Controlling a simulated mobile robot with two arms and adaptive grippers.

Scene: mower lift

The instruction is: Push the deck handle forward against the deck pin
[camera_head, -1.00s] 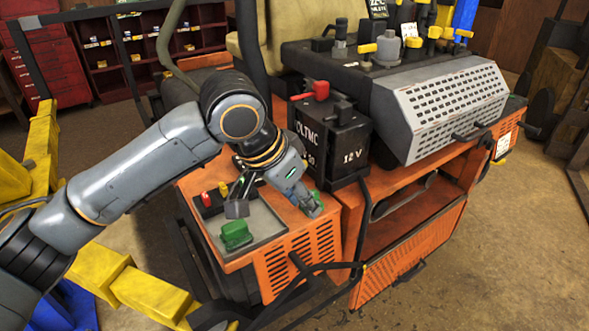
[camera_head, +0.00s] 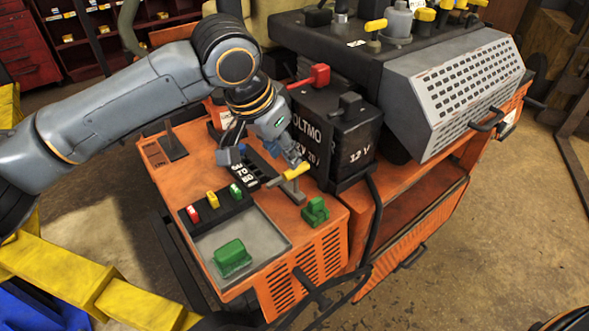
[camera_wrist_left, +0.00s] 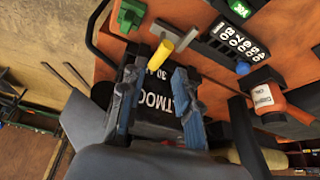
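A lever with a yellow grip (camera_head: 297,170) on a grey metal base (camera_head: 291,190) stands on the orange deck panel (camera_head: 330,225); I take it as the deck handle. My left gripper (camera_head: 284,152) is just behind and above the yellow grip. In the left wrist view its two fingers (camera_wrist_left: 158,78) are apart, with nothing held between them. I cannot identify the deck pin for sure. My right gripper does not show.
A black 12 V battery (camera_head: 338,130) stands close to the right of the gripper. A green knob (camera_head: 315,211) sits in front of the lever. A tray with a green block (camera_head: 231,258) and coloured switches lies to the left. Yellow beams (camera_head: 95,280) cross the lower left.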

